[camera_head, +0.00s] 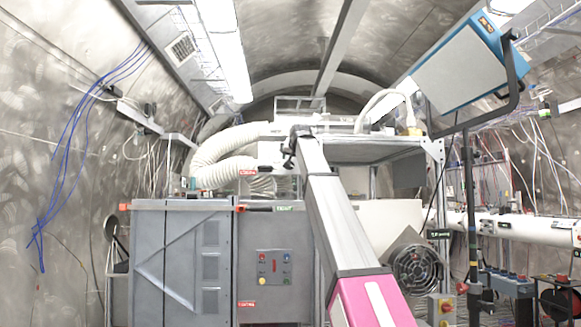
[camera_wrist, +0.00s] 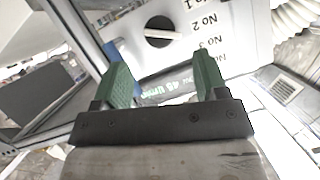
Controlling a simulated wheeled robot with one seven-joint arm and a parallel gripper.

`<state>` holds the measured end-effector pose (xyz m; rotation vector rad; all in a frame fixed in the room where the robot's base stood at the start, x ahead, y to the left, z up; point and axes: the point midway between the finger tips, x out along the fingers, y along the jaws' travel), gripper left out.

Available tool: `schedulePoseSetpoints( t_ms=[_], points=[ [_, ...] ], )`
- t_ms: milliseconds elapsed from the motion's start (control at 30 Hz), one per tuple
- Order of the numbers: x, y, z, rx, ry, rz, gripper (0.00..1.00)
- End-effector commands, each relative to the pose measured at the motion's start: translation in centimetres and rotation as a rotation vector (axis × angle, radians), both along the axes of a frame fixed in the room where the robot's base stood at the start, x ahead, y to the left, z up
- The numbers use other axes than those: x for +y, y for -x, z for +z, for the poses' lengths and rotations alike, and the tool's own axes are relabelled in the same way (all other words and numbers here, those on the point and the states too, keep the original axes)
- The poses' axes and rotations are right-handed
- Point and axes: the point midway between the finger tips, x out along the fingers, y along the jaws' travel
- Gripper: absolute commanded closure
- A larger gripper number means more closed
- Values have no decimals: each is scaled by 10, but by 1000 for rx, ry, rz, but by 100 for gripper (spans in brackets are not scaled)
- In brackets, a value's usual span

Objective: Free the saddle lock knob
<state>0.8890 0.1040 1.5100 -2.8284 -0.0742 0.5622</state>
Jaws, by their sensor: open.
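In the wrist view, my gripper (camera_wrist: 160,78) has two green fingers set wide apart with nothing held between them. Beyond the fingertips is a white panel (camera_wrist: 235,25) with a round black knob (camera_wrist: 163,31) that has a pale bar across its face. The knob lies ahead of the gap between the fingers and is not touched. I cannot tell whether it is the saddle lock knob. Printed labels "No 1", "No 2" and "No 3" run beside it. In the head view, my arm reaches up to the white equipment in the middle, and I cannot make out my fingers there.
A grey cabinet (camera_head: 180,260) with a small button panel (camera_head: 274,268) stands left of my arm. A white ribbed hose (camera_head: 215,170) runs above it. A blue-framed lamp (camera_head: 465,70) on a stand is at the right, with a round fan (camera_head: 415,268) lower down.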

Motion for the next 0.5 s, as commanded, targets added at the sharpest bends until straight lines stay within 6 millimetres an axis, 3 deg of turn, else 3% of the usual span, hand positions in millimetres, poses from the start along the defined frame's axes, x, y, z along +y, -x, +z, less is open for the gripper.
schedulePoseSetpoints(
  t_ms=[300, 500],
  points=[
    [6, -54, -21, 1, 0, 0, 33],
    [7, -68, -27, 0, 0, 0, 33]
  ],
)
